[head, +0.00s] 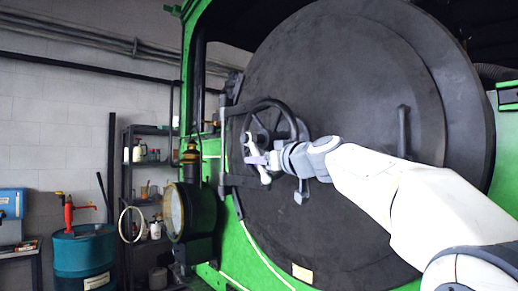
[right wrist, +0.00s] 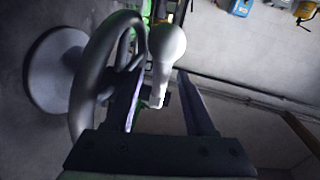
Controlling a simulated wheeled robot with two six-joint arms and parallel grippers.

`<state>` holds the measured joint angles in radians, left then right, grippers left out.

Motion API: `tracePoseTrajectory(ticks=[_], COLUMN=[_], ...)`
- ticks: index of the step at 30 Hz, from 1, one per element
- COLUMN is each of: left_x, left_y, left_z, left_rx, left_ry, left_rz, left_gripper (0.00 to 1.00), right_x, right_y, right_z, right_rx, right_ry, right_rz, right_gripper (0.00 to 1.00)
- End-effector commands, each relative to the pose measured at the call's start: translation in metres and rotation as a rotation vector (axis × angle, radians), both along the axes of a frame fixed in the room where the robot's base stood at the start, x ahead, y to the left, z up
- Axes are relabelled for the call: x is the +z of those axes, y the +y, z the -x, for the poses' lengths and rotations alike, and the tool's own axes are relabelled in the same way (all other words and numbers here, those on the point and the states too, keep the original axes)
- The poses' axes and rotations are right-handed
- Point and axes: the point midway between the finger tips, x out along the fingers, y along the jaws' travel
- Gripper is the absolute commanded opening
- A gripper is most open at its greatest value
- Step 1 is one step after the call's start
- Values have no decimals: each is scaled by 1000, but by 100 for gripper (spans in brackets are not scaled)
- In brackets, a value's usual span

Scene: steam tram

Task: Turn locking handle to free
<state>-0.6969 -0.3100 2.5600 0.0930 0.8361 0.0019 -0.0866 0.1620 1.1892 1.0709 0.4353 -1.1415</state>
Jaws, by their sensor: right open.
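The locking handle (head: 265,176) is a pale lever in front of a dark handwheel (head: 285,104) on the big round black door (head: 330,80). My right gripper (head: 256,159) is at this handle, partly covering it. In the right wrist view the handle (right wrist: 168,45) shows a rounded knob end and a shaft running down between the two open fingers (right wrist: 162,78), closer to the left finger. I cannot tell whether they touch. The handwheel rim (right wrist: 88,85) curves close beside the left finger. My left gripper is out of view.
A round lamp (head: 174,212) sticks out on the green front, left of the door. A grab bar (head: 403,130) and hinge straps are on the door. A blue drum (head: 84,262) and a shelf rack (head: 148,165) stand at the left by the wall.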

Motion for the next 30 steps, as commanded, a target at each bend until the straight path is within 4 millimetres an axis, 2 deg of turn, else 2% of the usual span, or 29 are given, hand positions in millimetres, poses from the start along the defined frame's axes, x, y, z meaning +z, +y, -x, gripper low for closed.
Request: tracePoseTrajectory(ticks=[1,4,13,14,15,18,30], left_x=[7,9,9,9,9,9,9], left_y=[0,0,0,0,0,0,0], left_z=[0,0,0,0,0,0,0], left_rx=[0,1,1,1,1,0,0], left_ry=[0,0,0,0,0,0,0], left_rz=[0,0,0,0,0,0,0], left_gripper=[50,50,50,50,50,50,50], right_x=[2,1,-1,-1,-1,-1,-1], right_y=[3,6,7,7,7,7,7], right_z=[-5,-11,-14,-14,-14,-13,-13], right_rx=[1,2,1,1,1,1,0], right_ry=[2,2,0,0,0,1,1], right_rz=[-1,-1,0,0,0,-1,0], right_gripper=[55,55,55,51,36,0,0])
